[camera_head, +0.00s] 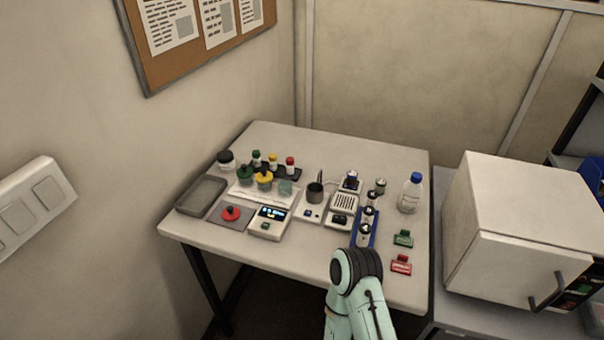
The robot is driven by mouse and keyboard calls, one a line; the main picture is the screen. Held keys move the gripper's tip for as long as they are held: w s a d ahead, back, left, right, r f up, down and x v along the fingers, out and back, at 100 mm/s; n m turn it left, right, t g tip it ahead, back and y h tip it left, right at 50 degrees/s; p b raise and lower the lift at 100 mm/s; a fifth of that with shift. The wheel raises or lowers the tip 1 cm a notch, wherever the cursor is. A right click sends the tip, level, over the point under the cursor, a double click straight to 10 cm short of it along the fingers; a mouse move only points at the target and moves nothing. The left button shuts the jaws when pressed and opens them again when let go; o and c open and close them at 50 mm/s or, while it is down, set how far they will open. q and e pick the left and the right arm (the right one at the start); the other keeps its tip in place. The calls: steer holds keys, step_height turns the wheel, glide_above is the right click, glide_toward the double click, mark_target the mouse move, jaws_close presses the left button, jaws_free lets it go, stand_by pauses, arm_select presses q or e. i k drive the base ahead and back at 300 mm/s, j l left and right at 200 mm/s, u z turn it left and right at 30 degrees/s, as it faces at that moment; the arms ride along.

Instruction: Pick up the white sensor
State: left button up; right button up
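I cannot tell for sure which thing is the white sensor. A white box with a slotted grille (343,203) stands on the white table (289,141), right of its middle. A flat white device with a dark cup (315,193) stands left of it, and a white scale with a lit display (270,222) stands further left. A mint-green arm of mine (353,290) with a black joint comes up from the bottom, in front of the table's front edge. Neither gripper's fingers can be made out.
A blue rack (366,226) with metal pieces stands beyond my arm. Green (403,238) and red (401,264) clips lie to its right. A blue-capped bottle (411,193), a grey tray (201,195) and several small jars stand around. A white oven-like box (515,220) is at the right.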

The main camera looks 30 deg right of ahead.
mark_target(368, 214)
steer(key=z, duration=1.75)
